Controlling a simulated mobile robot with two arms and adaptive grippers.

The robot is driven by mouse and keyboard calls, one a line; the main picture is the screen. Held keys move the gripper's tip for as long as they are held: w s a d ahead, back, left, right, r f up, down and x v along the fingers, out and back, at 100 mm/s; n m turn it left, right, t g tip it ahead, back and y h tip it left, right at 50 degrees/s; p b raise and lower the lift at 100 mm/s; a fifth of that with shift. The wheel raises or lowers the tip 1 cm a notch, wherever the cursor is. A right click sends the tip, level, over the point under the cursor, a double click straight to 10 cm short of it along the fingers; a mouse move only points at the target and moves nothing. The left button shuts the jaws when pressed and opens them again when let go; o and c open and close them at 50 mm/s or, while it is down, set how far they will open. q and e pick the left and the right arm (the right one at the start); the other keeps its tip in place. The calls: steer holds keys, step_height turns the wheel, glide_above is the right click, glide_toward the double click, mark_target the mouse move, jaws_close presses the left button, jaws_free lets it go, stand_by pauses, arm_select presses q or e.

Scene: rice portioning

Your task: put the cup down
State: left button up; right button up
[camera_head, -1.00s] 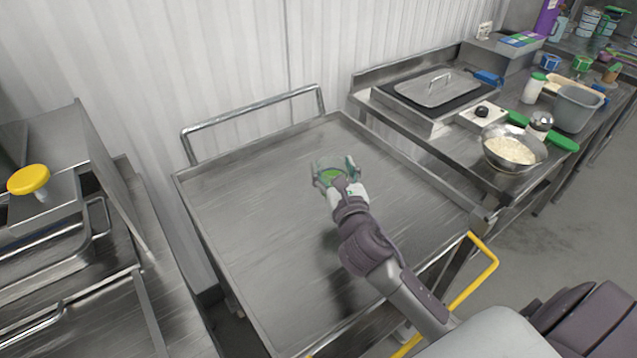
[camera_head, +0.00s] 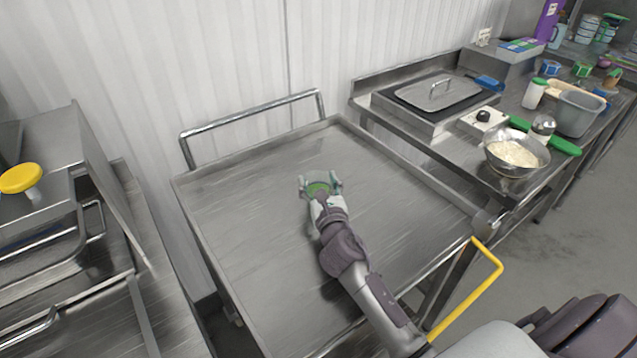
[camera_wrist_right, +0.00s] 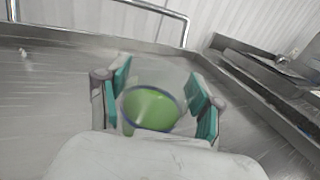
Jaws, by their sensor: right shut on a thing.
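The cup (camera_head: 318,188) is green inside and sits between the fingers of my right gripper (camera_head: 320,184), over the middle of the steel cart top (camera_head: 240,250). In the right wrist view the cup (camera_wrist_right: 151,106) looks clear-walled with a dark rim and a green inside. The teal finger pads of the right gripper (camera_wrist_right: 160,100) are shut on its sides. The cup looks upright or nearly so. I cannot tell whether its base touches the cart top. My left gripper is not in view.
The cart top is bare around the cup and has a raised rim and a rear handle (camera_head: 250,118). A counter at right holds a bowl of rice (camera_head: 514,155), a scale (camera_head: 482,120) and a grey tub (camera_head: 577,112). A yellow knob (camera_head: 20,178) stands at left.

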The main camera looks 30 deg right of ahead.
steer(key=shift+f, duration=0.15)
steer(key=o, duration=1.2)
steer(key=shift+o, duration=0.2)
steer(key=b+v, duration=0.1)
steer(key=v, duration=1)
steer(key=shift+s, duration=0.1)
steer(key=shift+s+a, duration=0.1)
steer(key=shift+s, duration=0.35)
steer(key=shift+r, duration=0.25)
